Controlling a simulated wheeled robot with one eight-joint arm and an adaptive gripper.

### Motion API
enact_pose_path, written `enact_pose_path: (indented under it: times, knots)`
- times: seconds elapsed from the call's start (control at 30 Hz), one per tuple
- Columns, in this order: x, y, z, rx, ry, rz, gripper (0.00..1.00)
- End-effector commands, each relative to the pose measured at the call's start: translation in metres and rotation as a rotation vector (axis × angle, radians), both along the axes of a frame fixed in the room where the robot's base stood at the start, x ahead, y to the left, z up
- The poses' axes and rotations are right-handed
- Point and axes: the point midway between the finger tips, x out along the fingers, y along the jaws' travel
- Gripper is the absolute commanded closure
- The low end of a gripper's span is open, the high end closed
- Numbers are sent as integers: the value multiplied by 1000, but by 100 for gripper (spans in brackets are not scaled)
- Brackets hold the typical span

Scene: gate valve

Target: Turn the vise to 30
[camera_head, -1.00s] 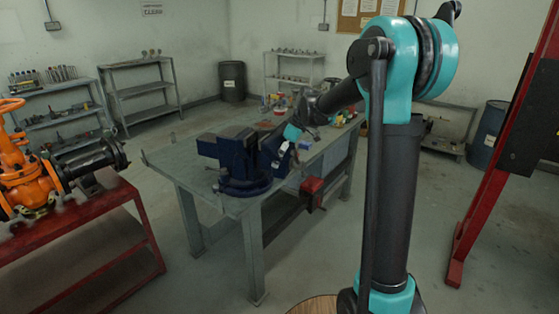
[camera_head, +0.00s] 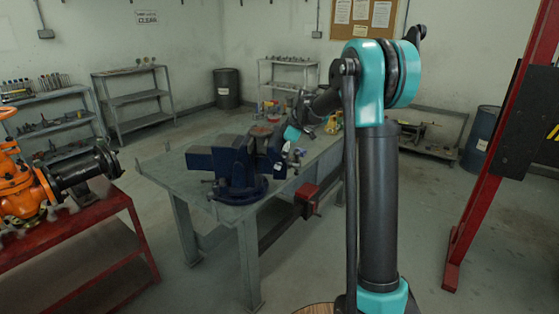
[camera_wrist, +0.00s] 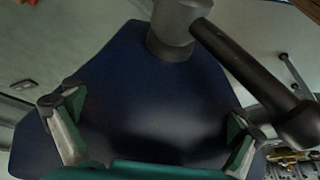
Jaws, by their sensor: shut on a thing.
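In the head view my gripper (camera_head: 288,150) is at the vise's right end, partly hidden. No angle scale can be read.
The grey workbench (camera_head: 185,180) has small items at its back and a red vise (camera_head: 312,197) on its front edge. A red stand (camera_head: 75,235) with an orange valve (camera_head: 25,190) is at the left. A red post (camera_head: 490,150) stands at the right.

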Motion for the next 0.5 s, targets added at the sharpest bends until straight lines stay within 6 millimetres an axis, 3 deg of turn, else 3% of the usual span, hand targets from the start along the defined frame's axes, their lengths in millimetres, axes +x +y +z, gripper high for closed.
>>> enact_pose_path:
  times: [0.3, 0.33, 0.5]
  knots:
    - [0, 0, -1, -2, 0, 2, 57]
    - [0, 0, -1, -2, 0, 2, 4]
    - [0, 0, -1, -1, 1, 1, 0]
